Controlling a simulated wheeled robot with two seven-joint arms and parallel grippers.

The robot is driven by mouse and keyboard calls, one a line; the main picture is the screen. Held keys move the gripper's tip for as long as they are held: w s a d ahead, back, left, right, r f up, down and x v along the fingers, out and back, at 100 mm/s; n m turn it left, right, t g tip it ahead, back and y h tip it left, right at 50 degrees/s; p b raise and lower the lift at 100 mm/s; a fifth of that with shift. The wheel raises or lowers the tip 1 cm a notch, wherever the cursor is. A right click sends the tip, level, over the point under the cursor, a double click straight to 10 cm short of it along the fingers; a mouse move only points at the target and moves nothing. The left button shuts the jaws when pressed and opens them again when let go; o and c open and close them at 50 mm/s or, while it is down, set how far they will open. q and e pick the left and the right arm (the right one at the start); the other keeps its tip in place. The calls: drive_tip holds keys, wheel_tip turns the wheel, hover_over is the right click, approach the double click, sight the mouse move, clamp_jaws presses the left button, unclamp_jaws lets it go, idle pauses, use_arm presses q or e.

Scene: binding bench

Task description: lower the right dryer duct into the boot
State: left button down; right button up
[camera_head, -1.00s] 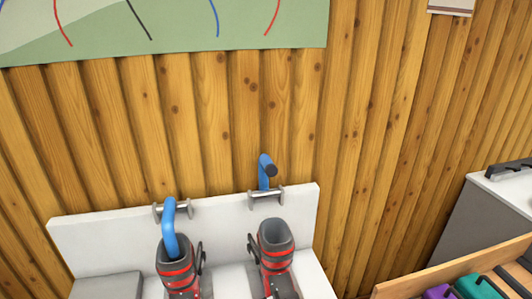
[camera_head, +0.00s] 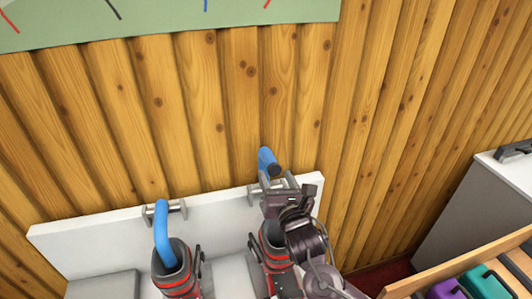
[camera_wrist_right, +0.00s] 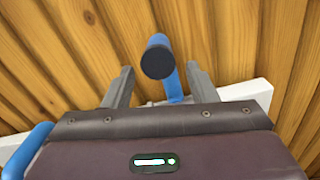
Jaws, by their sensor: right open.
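The right dryer duct (camera_head: 265,158) is a blue tube with a dark end, raised above its bracket on the white dryer panel. In the right wrist view the duct (camera_wrist_right: 170,84) shows between the two grey fingers. My right gripper (camera_head: 278,182) is open around or just in front of it; contact cannot be told. The right boot (camera_head: 277,262), dark with red trim, stands below, partly hidden by my right arm. The left duct (camera_head: 162,232) bends down into the left boot (camera_head: 176,274). My left gripper is not in view.
The white dryer panel (camera_head: 95,232) stands against a wooden plank wall (camera_head: 230,110). A wooden tray (camera_head: 440,276) with purple and teal items is at lower right, beside a grey cabinet (camera_head: 460,210). A green poster (camera_head: 150,18) hangs above.

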sight(270, 162)
drive_tip(key=shift+w+a+r+p, duration=0.1)
drive_tip(key=shift+w+r+p, duration=0.15)
drive_tip(key=shift+w, duration=0.15)
drive_tip(key=shift+w+a+r+p, duration=0.1)
drive_tip(key=shift+w+r+p, duration=0.1)
drive_tip(key=shift+w, duration=0.2)
drive_tip(key=w, duration=0.1)
drive_tip(key=w+p, duration=0.1)
drive_tip(key=w, duration=0.2)
drive_tip(key=shift+w+a+f, duration=0.15)
drive_tip(key=shift+a+f, duration=0.05)
drive_tip(key=shift+a, duration=0.2)
drive_tip(key=shift+w+f, duration=0.1)
drive_tip(key=shift+w, duration=0.2)
drive_tip(key=c, duration=1)
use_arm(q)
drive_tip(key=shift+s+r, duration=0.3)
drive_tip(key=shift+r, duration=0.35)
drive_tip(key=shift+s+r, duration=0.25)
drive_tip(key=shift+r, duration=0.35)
use_arm(e)
clamp_jaws()
